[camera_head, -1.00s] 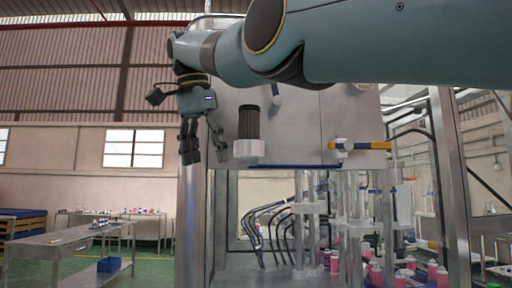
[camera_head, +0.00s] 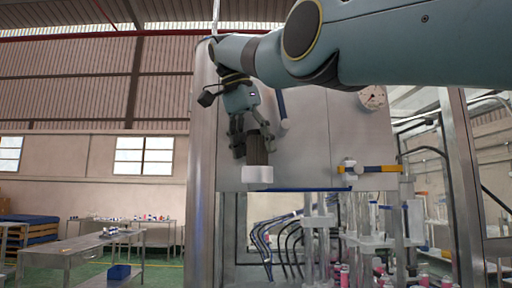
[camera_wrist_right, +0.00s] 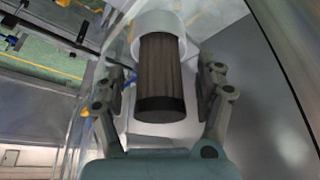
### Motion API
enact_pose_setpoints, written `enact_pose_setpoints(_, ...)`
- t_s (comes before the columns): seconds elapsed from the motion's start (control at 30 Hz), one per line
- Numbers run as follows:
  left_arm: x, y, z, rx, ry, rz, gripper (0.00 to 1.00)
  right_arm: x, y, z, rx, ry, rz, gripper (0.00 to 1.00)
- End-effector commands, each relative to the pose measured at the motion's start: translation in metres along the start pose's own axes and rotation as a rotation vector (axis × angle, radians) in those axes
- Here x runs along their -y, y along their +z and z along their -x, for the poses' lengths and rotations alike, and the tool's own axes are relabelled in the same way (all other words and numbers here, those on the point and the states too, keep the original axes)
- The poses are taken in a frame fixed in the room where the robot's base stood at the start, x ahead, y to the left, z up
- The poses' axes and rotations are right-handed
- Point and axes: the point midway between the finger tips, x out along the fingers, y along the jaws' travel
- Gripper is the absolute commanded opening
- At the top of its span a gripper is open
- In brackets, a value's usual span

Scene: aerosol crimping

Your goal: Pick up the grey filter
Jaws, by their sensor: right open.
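The grey filter (camera_head: 257,150) is a dark, upright ribbed cylinder in a white cup-shaped holder (camera_head: 257,175) on the machine's front panel. In the right wrist view the filter (camera_wrist_right: 160,72) stands between my fingers, with the white holder (camera_wrist_right: 160,22) at its far end. My right gripper (camera_head: 254,143) is open with its fingers on either side of the filter. In the right wrist view (camera_wrist_right: 166,82), gaps show between the fingers and the filter. The fingers hide part of the filter in the head view. My left gripper is out of view.
The metal machine panel (camera_head: 315,140) is close behind the filter. A yellow-and-blue valve handle (camera_head: 372,168) and a round gauge (camera_head: 373,97) are to its right. Glass tubes and pink cans (camera_head: 345,275) are below. The space left of the machine is open, with tables (camera_head: 65,250) far off.

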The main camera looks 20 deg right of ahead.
Motion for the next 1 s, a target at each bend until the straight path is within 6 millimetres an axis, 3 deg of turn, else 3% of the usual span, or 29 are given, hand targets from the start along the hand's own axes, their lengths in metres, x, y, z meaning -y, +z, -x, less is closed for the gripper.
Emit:
enact_pose_setpoints(0.03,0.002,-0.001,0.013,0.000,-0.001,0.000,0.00,0.000,-0.009,0.002,0.002,0.001,0.000,0.72)
enact_pose_setpoints(0.13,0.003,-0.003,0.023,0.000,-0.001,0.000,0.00,0.000,-0.020,-0.002,0.001,0.000,-0.001,0.72)
enact_pose_setpoints(0.27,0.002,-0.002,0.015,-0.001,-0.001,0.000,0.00,0.000,-0.017,-0.018,0.000,0.000,0.001,0.72)
enact_pose_setpoints(0.5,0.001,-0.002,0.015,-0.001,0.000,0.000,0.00,0.000,-0.017,-0.018,0.000,0.000,0.001,0.70)
enact_pose_setpoints(1.0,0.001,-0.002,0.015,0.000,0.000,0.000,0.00,0.000,-0.017,-0.018,0.001,0.000,0.001,0.06)
